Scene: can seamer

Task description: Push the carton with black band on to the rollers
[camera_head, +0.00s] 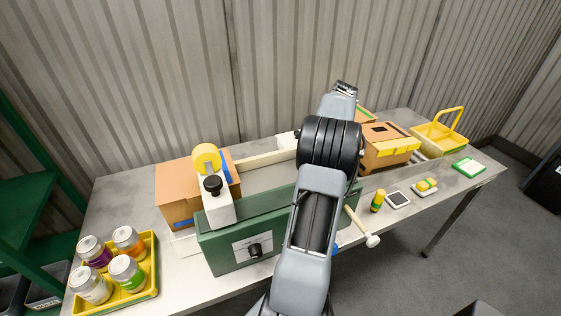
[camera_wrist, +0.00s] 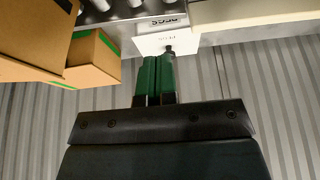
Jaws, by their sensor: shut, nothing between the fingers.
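I cannot make out a black band on any carton. A brown carton (camera_head: 378,158) right of my arm has a yellow band and a small dark patch on top. Another carton with a green strip (camera_head: 367,114) is partly hidden behind my arm. The wrist view shows a large carton (camera_wrist: 30,40) and a smaller green-striped carton (camera_wrist: 92,65) at upper left. Metal rollers (camera_wrist: 122,10) show at its top edge. My gripper (camera_wrist: 155,58) is shut and empty, its green fingers together close to a white sign. In the head view its fingertips are hidden.
A carton with a blue band (camera_head: 178,203) stands left behind the green seamer (camera_head: 228,248). A yellow tray (camera_head: 153,283) holds several jars at the left. A yellow basket (camera_head: 440,137) stands at the right. Small items lie along the front edge.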

